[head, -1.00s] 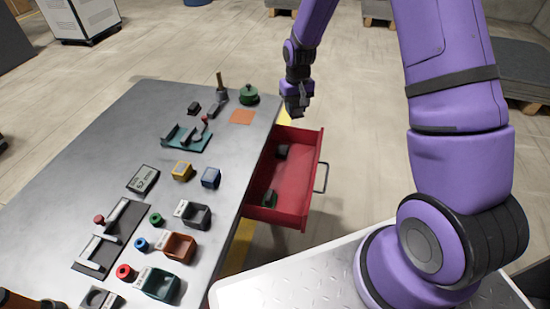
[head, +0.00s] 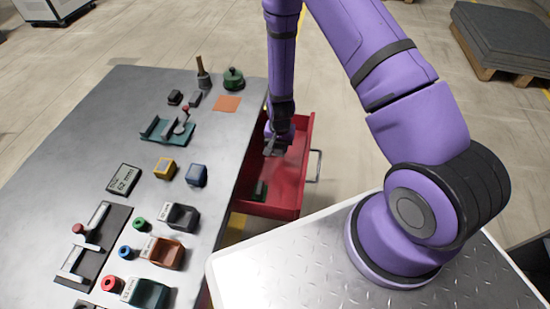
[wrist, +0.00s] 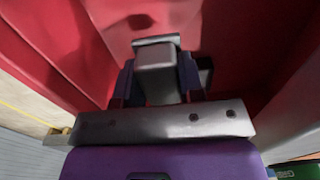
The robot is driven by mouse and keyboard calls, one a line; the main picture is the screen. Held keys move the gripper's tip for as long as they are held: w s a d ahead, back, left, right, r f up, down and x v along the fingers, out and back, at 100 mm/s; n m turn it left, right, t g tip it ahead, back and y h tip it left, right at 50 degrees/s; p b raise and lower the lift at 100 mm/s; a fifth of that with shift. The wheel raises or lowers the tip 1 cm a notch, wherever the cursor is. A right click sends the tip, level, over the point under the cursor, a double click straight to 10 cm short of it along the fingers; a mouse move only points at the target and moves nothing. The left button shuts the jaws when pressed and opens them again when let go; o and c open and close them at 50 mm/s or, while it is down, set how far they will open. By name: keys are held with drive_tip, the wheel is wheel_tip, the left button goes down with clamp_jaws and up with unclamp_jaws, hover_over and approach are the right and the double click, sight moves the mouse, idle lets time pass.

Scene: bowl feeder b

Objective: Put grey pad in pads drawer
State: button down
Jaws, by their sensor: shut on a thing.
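The red pads drawer (head: 292,190) stands open at the right side of the table. My gripper (head: 276,148) is low, at or just inside the drawer's opening. In the wrist view my gripper (wrist: 157,85) is shut on the grey pad (wrist: 155,58), with red drawer surfaces around it. I cannot tell whether the pad touches the drawer floor. A dark green pad (head: 260,190) lies in the near part of the drawer. A dark thing (wrist: 205,72) shows partly behind the right finger.
The grey table (head: 70,155) carries a teal fixture (head: 168,130), a dark fixture (head: 93,240), a yellow block (head: 164,168), a blue block (head: 197,174), and several bins and rings. An orange square (head: 227,103) lies near its right edge. The drawer handle (head: 317,165) sticks out right.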

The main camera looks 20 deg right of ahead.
sight(279, 162)
drive_tip(key=shift+f, duration=3.05)
drive_tip(key=c, duration=0.7)
unclamp_jaws()
drive_tip(key=shift+f, duration=0.1)
drive_tip(key=shift+c, duration=0.2)
